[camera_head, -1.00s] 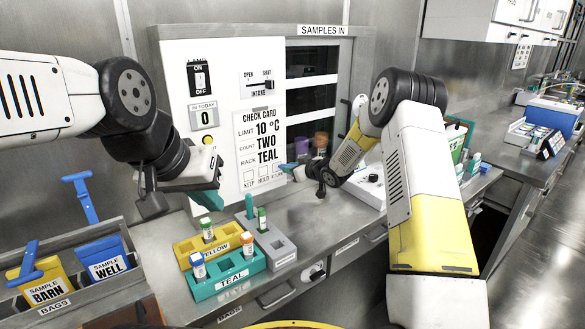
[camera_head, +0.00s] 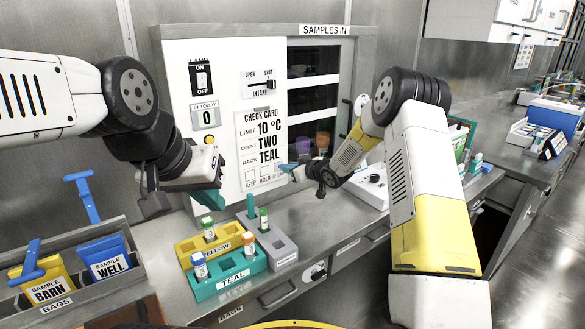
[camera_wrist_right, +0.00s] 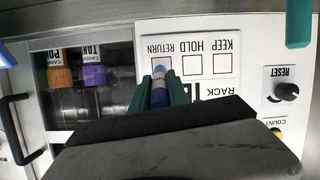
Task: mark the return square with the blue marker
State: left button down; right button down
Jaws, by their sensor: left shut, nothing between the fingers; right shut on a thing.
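The check card (camera_head: 262,135) is on the white panel, with a row of squares marked KEEP, HOLD and RETURN at its bottom. My right gripper (camera_head: 288,167) is shut on the blue marker, in front of the card's lower right corner. In the right wrist view the blue marker (camera_wrist_right: 159,92) lies between the teal fingers of the right gripper (camera_wrist_right: 160,95). Its tip overlaps the return square (camera_wrist_right: 156,62); I cannot tell whether it touches. No mark shows clearly there. My left gripper (camera_head: 210,197) is shut and empty, above the rack area at the left.
A yellow rack (camera_head: 187,250), a teal rack (camera_head: 205,291) and a grey rack (camera_head: 284,250) with several tubes stand on the counter below. A reset knob (camera_wrist_right: 287,91) is beside the card. Bags (camera_head: 106,256) sit in a bin at lower left.

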jog(key=shift+w+d, duration=0.25)
jog(key=shift+d, duration=0.1)
dwell(2.2)
jog(key=shift+s+d, duration=0.9)
jog(key=shift+s, duration=0.3)
jog(key=shift+s+d, duration=0.85)
jog(key=shift+s, duration=0.35)
jog(key=shift+s+d, duration=0.1)
jog(key=shift+s+d, duration=0.75)
jog(key=shift+s, duration=0.35)
